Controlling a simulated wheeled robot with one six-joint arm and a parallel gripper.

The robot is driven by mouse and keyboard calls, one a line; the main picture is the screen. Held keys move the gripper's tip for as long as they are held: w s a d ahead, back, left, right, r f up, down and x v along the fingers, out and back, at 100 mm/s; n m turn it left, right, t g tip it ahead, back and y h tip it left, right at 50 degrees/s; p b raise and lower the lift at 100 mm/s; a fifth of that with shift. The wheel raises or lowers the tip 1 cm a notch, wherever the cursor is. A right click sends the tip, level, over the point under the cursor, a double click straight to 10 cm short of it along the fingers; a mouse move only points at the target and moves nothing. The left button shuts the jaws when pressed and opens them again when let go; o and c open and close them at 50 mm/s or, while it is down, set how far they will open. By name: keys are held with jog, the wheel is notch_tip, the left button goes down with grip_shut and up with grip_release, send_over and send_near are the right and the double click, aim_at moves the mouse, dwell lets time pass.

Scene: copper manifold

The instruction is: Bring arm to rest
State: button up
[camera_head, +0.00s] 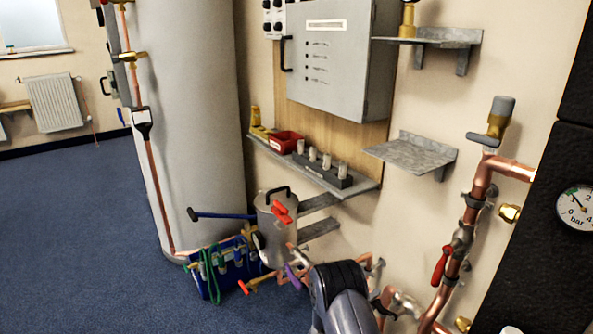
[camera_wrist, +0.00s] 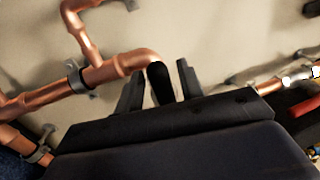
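My arm (camera_head: 342,298) shows at the bottom of the head view, low in front of the copper pipework. My gripper (camera_wrist: 160,82) is in the middle of the wrist view, its two dark fingers apart. A black rounded piece (camera_wrist: 160,86) shows between the fingers, at the end of a copper elbow (camera_wrist: 138,60). Gaps show beside it, so I see no grip on it; whether it is touched, I cannot tell. In the head view the fingers are hidden behind my arm.
Copper pipes with a red-handled valve (camera_head: 441,265) run along the wall at right. A dark panel with a gauge (camera_head: 577,208) stands at far right. A blue tool bag (camera_head: 229,267) and a grey canister (camera_head: 275,228) stand left of my arm. Blue floor (camera_head: 80,220) is open at left.

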jog(key=shift+r+m, duration=0.15)
jog(key=shift+m, duration=0.15)
dwell(0.4)
jog(key=shift+s+a+f+n, duration=0.2)
jog(key=shift+a+n, duration=0.1)
jog(key=shift+n, duration=0.1)
jog(key=p+v, duration=0.2)
jog(key=v, duration=0.8)
jog(key=b+x, duration=0.2)
jog(key=x, duration=0.8)
jog(key=shift+w+d, duration=0.1)
jog(key=shift+d, duration=0.15)
jog(key=shift+w+r+m, duration=0.1)
jog(key=shift+r+m, duration=0.2)
jog(key=shift+m, duration=0.1)
jog(key=shift+r+m, duration=0.2)
jog(key=shift+m, duration=0.4)
